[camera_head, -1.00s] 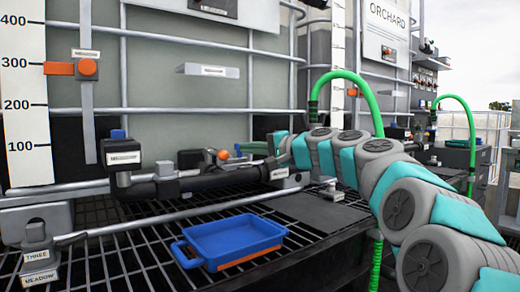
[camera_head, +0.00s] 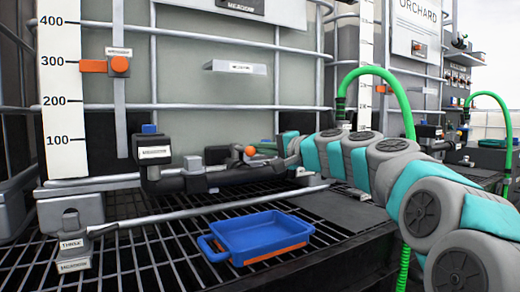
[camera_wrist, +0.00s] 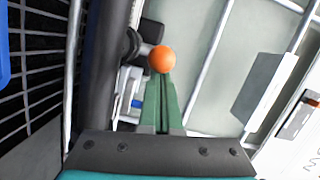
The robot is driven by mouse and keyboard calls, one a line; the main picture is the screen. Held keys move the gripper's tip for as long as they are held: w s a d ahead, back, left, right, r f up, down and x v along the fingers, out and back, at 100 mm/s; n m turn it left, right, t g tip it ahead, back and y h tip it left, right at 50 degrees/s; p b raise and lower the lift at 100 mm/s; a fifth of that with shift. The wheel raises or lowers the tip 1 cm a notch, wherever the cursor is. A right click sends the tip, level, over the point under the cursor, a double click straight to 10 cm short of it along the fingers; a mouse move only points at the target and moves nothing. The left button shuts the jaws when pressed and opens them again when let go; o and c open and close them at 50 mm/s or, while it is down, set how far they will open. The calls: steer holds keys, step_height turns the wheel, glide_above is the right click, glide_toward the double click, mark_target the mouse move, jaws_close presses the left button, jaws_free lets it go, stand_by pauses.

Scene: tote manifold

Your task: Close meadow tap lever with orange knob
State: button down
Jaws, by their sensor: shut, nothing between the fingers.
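The orange knob (camera_head: 250,151) sits on the lever of the meadow tap's dark pipe (camera_head: 225,177), in front of the tank. In the wrist view the orange knob (camera_wrist: 162,59) is just beyond the tips of my gripper (camera_wrist: 162,80). The green fingers are together and hold nothing. I cannot tell whether the tips touch the knob. In the head view my gripper (camera_head: 266,147) is just right of the knob, partly hidden by my own wrist.
A blue tray (camera_head: 258,235) sits on the black grating below the pipe. A metal rod (camera_head: 210,209) runs above the grating behind it. Metal cage bars cross the tank front. A green hose (camera_head: 380,72) arches behind my arm.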

steer(key=shift+s, duration=0.1)
steer(key=shift+s+a+m+t+h, duration=0.15)
steer(key=shift+a+m+t+h, duration=0.15)
steer(key=shift+t+h, duration=0.2)
